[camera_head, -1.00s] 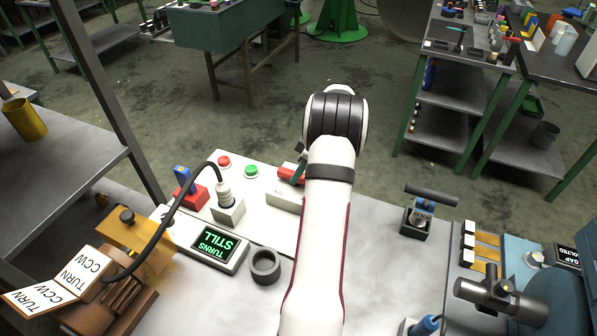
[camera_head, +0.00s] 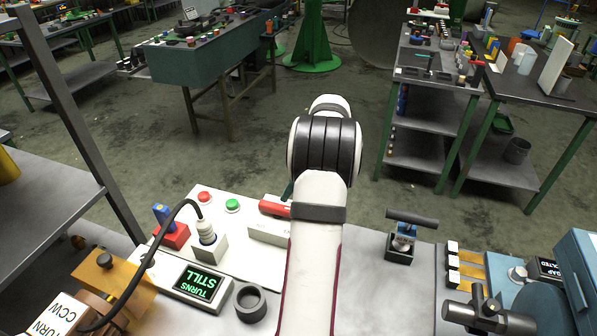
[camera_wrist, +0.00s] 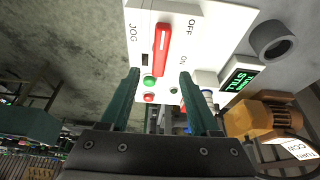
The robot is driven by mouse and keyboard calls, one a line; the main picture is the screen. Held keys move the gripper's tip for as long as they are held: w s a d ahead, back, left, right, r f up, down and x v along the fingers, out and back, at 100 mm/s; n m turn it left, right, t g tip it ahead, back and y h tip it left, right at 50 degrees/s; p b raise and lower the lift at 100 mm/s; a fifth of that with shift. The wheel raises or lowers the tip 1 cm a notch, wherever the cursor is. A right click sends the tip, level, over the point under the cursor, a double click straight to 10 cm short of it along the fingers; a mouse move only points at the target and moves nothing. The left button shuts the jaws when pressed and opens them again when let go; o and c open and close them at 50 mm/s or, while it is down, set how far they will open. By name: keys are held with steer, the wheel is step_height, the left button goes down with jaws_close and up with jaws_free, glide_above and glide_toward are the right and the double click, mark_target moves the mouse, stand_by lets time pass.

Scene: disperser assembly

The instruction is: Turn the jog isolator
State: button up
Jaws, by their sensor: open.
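The jog isolator's red handle (camera_wrist: 162,50) sits on a white box marked OFF, ON and JOG in the wrist view. The handle lies lengthwise up and down in that picture, between the OFF and JOG labels. The handle (camera_head: 275,207) also shows in the head view, left of my arm, above the front of its white box (camera_head: 267,234). My gripper (camera_wrist: 159,72) is open and empty, its two teal fingers on either side of the handle's near end in the picture. I see no contact. In the head view my arm hides most of the gripper.
A red button (camera_head: 204,197) and a green button (camera_head: 232,206) stand left of the isolator. A display (camera_head: 198,282) reads TURNS STILL. A black cable arches from a plug (camera_head: 206,232). A dark ring (camera_head: 250,303) and a T-handled part (camera_head: 411,220) sit on the bench.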

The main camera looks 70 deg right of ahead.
steer(key=v, duration=0.7)
steer(key=w+a+r+m+g+y, duration=0.15)
steer(key=w+a, duration=0.25)
steer(key=a, duration=0.5)
steer(key=w+a+r, duration=0.2)
steer(key=w+a, duration=0.3)
steer(key=a, duration=0.4)
steer(key=w+a+r+m+y, duration=0.1)
steer(key=w+a, duration=0.3)
steer(key=a, duration=0.5)
steer(key=s+a+f+m+g, duration=0.1)
steer(key=s+a+f, duration=0.1)
steer(key=s+a, duration=0.5)
steer(key=s+a+f+m+g, duration=0.2)
steer(key=s+a, duration=0.5)
steer(key=a, duration=0.9)
steer(key=shift+s+f+h, duration=0.3)
steer(key=shift+f+h, duration=0.05)
steer(key=shift+f, duration=0.1)
